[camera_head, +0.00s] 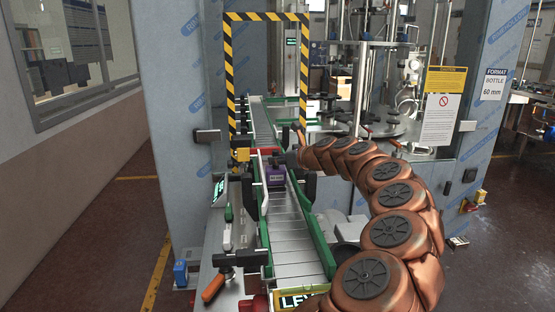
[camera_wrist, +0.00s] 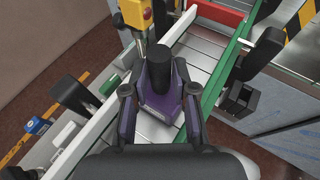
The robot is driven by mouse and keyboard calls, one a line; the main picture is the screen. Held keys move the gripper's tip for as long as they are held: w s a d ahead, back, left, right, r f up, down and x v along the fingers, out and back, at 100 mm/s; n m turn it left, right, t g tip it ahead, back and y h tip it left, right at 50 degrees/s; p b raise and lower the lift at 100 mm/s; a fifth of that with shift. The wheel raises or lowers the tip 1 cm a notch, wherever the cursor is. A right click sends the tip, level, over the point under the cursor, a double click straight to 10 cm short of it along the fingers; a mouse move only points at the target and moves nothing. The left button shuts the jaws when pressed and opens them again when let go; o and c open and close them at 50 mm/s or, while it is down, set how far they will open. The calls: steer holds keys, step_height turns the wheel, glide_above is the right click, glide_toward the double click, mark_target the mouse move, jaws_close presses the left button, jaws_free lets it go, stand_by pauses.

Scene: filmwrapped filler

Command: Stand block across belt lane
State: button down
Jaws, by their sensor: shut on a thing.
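In the wrist view the purple block (camera_wrist: 155,107) carries a black upright cylinder on top. My gripper (camera_wrist: 158,112) is shut on the block, with one dark finger on each side of it. The grey slatted belt (camera_wrist: 200,50) shows beyond and around it. Whether the block's underside touches the slats cannot be told. In the head view my copper arm comes in from the right, and my fingers are hard to make out.
A red bar (camera_head: 267,151) lies across the lane beyond the block, near a yellow box (camera_head: 243,155). Green rails (camera_head: 311,220) and black brackets line the lane. A striped yellow-black frame (camera_head: 230,75) stands at the back. The near belt is clear.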

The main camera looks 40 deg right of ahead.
steer(key=shift+f, duration=0.4)
steer(key=c, duration=1)
jaws_free()
steer(key=shift+f, duration=0.1)
steer(key=shift+c, duration=0.2)
steer(key=shift+o, duration=0.6)
steer(key=shift+a+f, duration=0.1)
steer(key=shift+r, duration=0.3)
steer(key=shift+s+r, duration=0.2)
steer(key=shift+r, duration=0.1)
steer(key=b+v, duration=0.2)
steer(key=v, duration=0.9)
steer(key=shift+s+r+b, duration=0.3)
steer(key=shift+r, duration=0.1)
